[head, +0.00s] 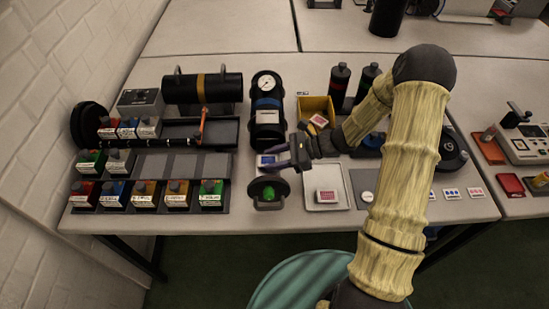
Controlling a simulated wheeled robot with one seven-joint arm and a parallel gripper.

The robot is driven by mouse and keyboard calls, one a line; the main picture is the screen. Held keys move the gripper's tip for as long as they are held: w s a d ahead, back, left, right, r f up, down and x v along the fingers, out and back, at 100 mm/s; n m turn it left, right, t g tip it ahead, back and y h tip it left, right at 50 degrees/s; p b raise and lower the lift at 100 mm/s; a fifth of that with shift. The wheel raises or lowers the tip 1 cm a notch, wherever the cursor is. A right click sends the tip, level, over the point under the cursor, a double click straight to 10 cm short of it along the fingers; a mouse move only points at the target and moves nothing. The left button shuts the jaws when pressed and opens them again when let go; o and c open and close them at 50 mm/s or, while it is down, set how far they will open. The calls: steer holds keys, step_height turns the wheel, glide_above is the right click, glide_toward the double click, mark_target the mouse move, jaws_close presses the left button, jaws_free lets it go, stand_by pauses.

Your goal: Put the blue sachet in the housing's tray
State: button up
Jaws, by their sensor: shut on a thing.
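A white sachet with a blue mark, the blue sachet (266,160), is at my gripper's fingertips, left of the wrist. My gripper (275,158) is shut on it, though the fingers partly hide it and the contact is small in view. A black horizontal cylinder, which looks like the housing (202,89), lies at the back left with a gold band. A long dark tray (222,133) lies in front of it, with an orange lever (201,127) above it. The gripper is to the right of and nearer than this tray.
A black upright cylinder with a gauge (267,108) stands between tray and arm. A green-knobbed dark disc (268,192) is just in front of the gripper. Labelled blocks (145,194) fill racks at left. A pale tray (341,181) with a red sachet (326,196) and a yellow bin (309,106) are at right.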

steer(key=shift+f, duration=0.2)
steer(key=o, duration=0.9)
steer(key=shift+o, duration=0.2)
steer(key=shift+r, duration=0.1)
steer(key=shift+d, duration=0.1)
steer(key=v, duration=1.2)
steer(key=shift+b, duration=0.4)
steer(key=shift+s, duration=0.1)
